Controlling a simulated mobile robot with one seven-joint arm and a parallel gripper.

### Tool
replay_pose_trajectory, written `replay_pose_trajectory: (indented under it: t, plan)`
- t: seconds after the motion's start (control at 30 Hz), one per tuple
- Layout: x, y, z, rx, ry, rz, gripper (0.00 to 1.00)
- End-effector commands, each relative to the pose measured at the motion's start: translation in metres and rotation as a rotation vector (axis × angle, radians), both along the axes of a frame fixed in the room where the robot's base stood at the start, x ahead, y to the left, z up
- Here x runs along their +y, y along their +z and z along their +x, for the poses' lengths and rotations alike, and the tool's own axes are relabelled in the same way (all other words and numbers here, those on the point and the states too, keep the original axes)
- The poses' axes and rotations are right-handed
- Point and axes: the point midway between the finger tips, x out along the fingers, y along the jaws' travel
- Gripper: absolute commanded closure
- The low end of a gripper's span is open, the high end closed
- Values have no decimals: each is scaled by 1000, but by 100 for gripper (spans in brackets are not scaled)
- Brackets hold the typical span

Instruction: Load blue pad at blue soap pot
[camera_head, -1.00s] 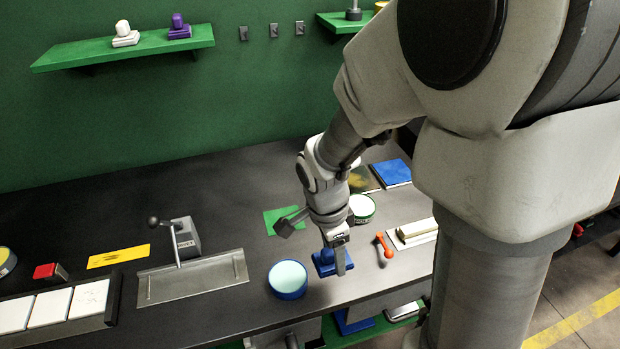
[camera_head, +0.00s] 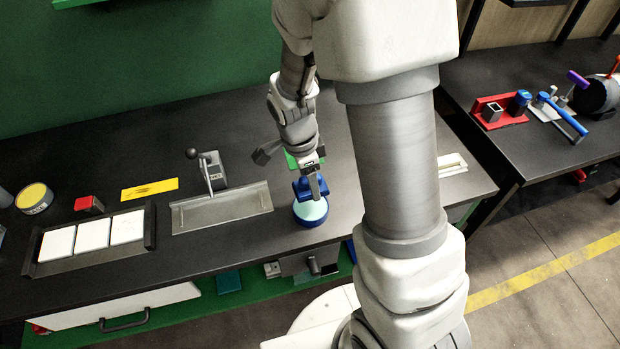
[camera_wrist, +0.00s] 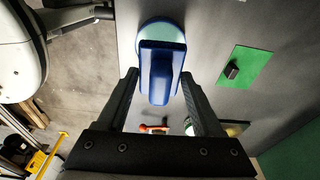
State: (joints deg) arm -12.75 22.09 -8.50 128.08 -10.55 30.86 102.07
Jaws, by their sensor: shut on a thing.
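The blue pad (camera_head: 303,187) is a blue block with a raised handle. It is held in my gripper (camera_head: 315,181), which is shut on its handle. The blue soap pot (camera_head: 311,213) is a round blue pot with a pale mint top, near the front edge of the bench. The pad is over the back part of the pot in the head view. In the wrist view the pad (camera_wrist: 160,72) sits between my fingers and overlaps the pot (camera_wrist: 160,32), hiding part of it. I cannot tell whether the pad touches the soap.
A metal tray with a lever (camera_head: 222,211) stands left of the pot. White tiles (camera_head: 92,235) sit in a dark rack further left. In the wrist view a green sheet (camera_wrist: 250,53) lies beside the pot, and an orange-handled tool (camera_wrist: 152,129) lies nearby.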

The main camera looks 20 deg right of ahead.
Motion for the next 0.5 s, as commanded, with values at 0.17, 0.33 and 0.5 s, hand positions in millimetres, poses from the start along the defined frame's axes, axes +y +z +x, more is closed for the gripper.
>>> replay_pose_trajectory:
  t: [0.17, 0.33, 0.5]
  plan:
    - [0, -18, 0, 1, 0, 0, 77]
    - [0, -37, -1, 3, 0, 0, 77]
    - [0, -51, 0, 1, 1, 0, 77]
